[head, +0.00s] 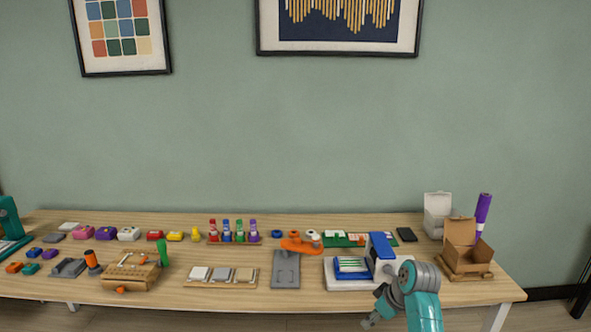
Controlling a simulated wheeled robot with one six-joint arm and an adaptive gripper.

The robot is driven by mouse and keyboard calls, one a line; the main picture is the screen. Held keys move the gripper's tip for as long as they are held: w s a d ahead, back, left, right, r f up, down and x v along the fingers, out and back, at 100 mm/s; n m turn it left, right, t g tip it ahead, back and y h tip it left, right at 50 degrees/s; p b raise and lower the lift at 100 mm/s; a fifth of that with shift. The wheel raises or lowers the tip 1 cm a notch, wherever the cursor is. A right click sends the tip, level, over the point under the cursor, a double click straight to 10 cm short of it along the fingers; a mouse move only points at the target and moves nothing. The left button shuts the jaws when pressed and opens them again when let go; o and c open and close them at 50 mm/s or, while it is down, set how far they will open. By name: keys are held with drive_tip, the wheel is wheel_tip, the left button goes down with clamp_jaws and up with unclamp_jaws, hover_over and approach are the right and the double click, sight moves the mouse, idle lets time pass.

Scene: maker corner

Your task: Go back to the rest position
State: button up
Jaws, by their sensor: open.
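My arm with its grey and teal joints comes up from the bottom edge at the right in the head view. My gripper (372,320) hangs low in front of the table's front edge, small and partly cut off from clear sight by the arm's own links. It is open, and I see nothing held in it. The wooden table (230,302) stretches behind it. A white and blue device (340,283) with green strips stands on the table just behind my arm, partly hidden by it.
An open cardboard box (466,252) stands at the table's right end, with a purple cylinder (483,211) behind. Several small coloured items line the back. Bare floor shows at right.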

drive_tip(key=s+a+f+m+t+h, duration=0.1)
drive_tip(key=s+a+f+m+t, duration=0.15)
drive_tip(key=s+f, duration=1.25)
drive_tip(key=s+f+m+t+h, duration=0.1)
drive_tip(key=s+f+m+t, duration=0.35)
drive_tip(key=s, duration=0.95)
drive_tip(key=s+r+t+h, duration=0.1)
drive_tip(key=s+r, duration=0.2)
drive_tip(key=s, duration=0.6)
drive_tip(key=s+r, duration=0.3)
drive_tip(key=s, duration=0.6)
drive_tip(key=s+r+m+t, duration=0.1)
drive_tip(key=s+r+t, duration=0.1)
drive_tip(key=s+r, duration=0.9)
drive_tip(key=shift+s+a+r+t, duration=0.25)
drive_tip(key=shift+r+t, duration=0.15)
drive_tip(key=shift+r, duration=1.55)
